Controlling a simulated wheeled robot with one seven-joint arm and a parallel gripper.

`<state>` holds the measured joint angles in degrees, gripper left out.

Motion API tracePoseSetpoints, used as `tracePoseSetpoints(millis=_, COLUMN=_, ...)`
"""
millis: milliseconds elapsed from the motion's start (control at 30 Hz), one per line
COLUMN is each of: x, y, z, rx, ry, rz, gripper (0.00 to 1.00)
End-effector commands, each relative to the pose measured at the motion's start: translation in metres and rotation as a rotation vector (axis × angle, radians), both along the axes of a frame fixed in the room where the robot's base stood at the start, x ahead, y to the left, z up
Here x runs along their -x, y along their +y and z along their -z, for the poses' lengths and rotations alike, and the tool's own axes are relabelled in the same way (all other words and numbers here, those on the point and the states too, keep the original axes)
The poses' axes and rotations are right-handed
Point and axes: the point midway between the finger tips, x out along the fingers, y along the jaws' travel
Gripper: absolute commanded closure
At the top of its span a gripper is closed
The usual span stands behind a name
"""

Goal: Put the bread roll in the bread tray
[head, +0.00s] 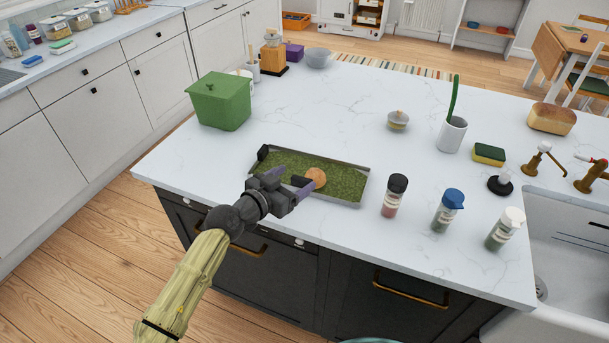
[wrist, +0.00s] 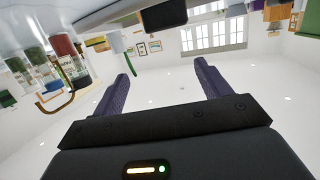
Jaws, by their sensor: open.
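The bread roll (head: 316,178) is a small round tan-brown bun. In the head view it appears on the green-lined floor of a shallow grey metal tray (head: 345,165), near its front side. My gripper (head: 296,182) is at the tray's front edge, just left of the roll in the picture. Its purple fingers are apart. In the wrist view the gripper (wrist: 162,72) shows nothing between its fingers, and neither roll nor tray is visible there. Whether a finger touches the roll cannot be told.
A green lidded bin (head: 222,102) stands left behind the tray. Three shakers, with black (head: 394,196), blue (head: 447,210) and white (head: 505,229) caps, stand to the right.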

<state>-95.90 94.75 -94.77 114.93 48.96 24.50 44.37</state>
Motion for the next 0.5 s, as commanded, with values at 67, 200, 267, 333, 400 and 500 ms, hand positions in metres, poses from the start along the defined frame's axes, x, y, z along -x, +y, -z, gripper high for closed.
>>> tracePoseSetpoints(millis=67, x=0.0077, y=0.0059, z=-0.0014, rx=0.0, ry=-0.001, rz=-0.002, gripper=0.24)
tracePoseSetpoints(millis=200, x=0.0135, y=0.0097, z=-0.0039, rx=0.0, ry=-0.002, rz=-0.001, gripper=0.24)
tracePoseSetpoints(millis=267, x=0.0139, y=0.0097, z=-0.0044, rx=0.0, ry=-0.001, rz=0.0, gripper=0.24)
tracePoseSetpoints(millis=333, x=0.0137, y=0.0096, z=-0.0045, rx=-0.001, ry=-0.002, rz=0.0, gripper=0.24)
tracePoseSetpoints(millis=400, x=0.0136, y=0.0096, z=-0.0045, rx=-0.001, ry=-0.002, rz=0.0, gripper=0.24)
tracePoseSetpoints(millis=500, x=0.0135, y=0.0095, z=-0.0045, rx=-0.001, ry=-0.002, rz=0.0, gripper=0.24)
